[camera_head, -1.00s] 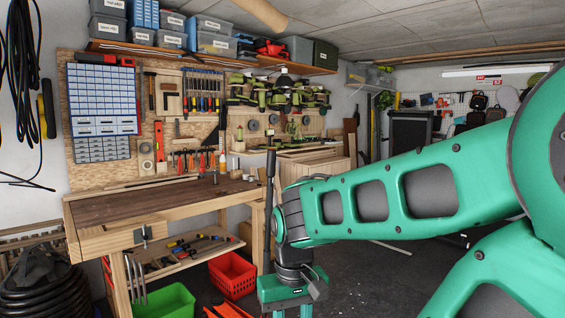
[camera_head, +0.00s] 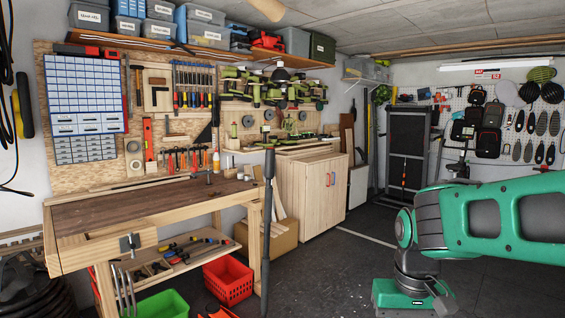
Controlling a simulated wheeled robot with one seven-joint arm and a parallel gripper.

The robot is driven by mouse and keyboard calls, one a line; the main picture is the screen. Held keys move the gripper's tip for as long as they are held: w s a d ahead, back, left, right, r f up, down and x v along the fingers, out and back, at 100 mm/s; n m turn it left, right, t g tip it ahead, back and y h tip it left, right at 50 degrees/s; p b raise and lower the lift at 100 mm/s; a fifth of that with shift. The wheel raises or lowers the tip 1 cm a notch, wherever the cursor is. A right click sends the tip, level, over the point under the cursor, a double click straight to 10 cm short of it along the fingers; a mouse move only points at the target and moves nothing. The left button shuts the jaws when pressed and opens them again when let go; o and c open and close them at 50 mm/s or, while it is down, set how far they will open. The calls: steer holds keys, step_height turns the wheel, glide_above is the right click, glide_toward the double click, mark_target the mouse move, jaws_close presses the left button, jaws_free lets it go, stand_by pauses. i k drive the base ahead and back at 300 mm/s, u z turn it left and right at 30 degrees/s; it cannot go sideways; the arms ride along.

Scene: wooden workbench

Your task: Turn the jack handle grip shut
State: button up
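A tall dark bar with a thicker grip at its top (camera_head: 269,165) stands upright beside the front right corner of the workbench; it looks like the jack handle. Its lower end and any jack are out of view at the bottom, and I cannot tell how the grip is turned. My gripper's green hand body (camera_head: 404,294) is at the bottom edge, well to the right of the bar and apart from it. Its fingers are cut off below the frame, so their opening does not show.
The wooden workbench (camera_head: 150,206) is at left, with a red crate (camera_head: 228,281) and a green crate (camera_head: 163,304) below. A cardboard box (camera_head: 262,241) and a wooden cabinet (camera_head: 309,196) stand behind the bar. Dark floor (camera_head: 335,272) is clear between bar and arm.

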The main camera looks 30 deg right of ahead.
mark_target(270, 154)
steer(key=z, duration=0.05)
steer(key=i, duration=1)
steer(key=u, duration=0.05)
